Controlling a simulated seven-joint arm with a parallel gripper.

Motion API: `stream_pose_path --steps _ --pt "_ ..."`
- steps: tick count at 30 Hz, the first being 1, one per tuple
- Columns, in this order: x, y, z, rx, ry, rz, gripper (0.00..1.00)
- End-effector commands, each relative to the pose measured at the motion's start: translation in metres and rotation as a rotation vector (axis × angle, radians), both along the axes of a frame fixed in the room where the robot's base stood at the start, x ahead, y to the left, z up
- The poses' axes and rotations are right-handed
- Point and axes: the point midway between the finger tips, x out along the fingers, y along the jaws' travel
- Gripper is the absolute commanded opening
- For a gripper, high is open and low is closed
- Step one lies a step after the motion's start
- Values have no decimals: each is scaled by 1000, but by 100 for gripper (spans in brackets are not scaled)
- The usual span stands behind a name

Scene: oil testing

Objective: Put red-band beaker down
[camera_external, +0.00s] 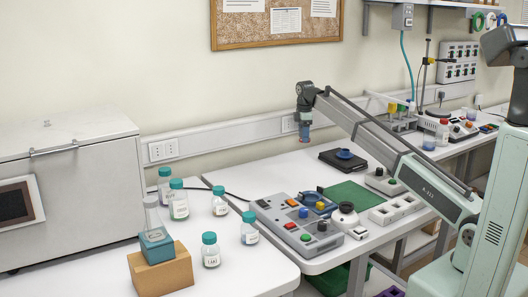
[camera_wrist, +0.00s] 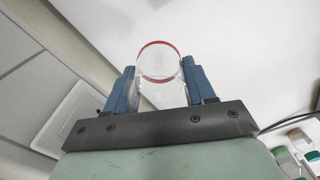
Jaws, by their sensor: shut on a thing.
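The red-band beaker (camera_wrist: 160,85) is clear glass with a red ring at its rim. In the wrist view it sits between the two blue fingers of my gripper (camera_wrist: 160,70), which is shut on it. In the external view my gripper (camera_external: 304,132) points down from the end of the outstretched arm, in the air in front of the wall and above the back of the benches. The beaker is small and hard to make out there. The wrist view shows a pale bench surface (camera_wrist: 240,45) beyond the beaker, with no contact visible.
Several teal-capped bottles (camera_external: 179,200) stand on the left bench. A grey control box (camera_external: 295,222), a black device (camera_external: 343,159) and a green mat (camera_external: 350,195) occupy the middle bench.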

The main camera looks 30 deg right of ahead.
Motion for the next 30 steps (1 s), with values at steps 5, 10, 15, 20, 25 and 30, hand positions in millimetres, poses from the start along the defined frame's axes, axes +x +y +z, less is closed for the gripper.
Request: stream_pose_path --steps 5,10,15,20,25,30 --pt "0 1 13 0 1 1 24" --pt "-1 21 14 0 1 24 24" --pt "-4 77 13 0 2 87 24" --pt "-10 145 12 -1 4 163 24" --pt "-19 216 12 -1 6 242 24" --pt "-27 275 12 -1 7 307 24"
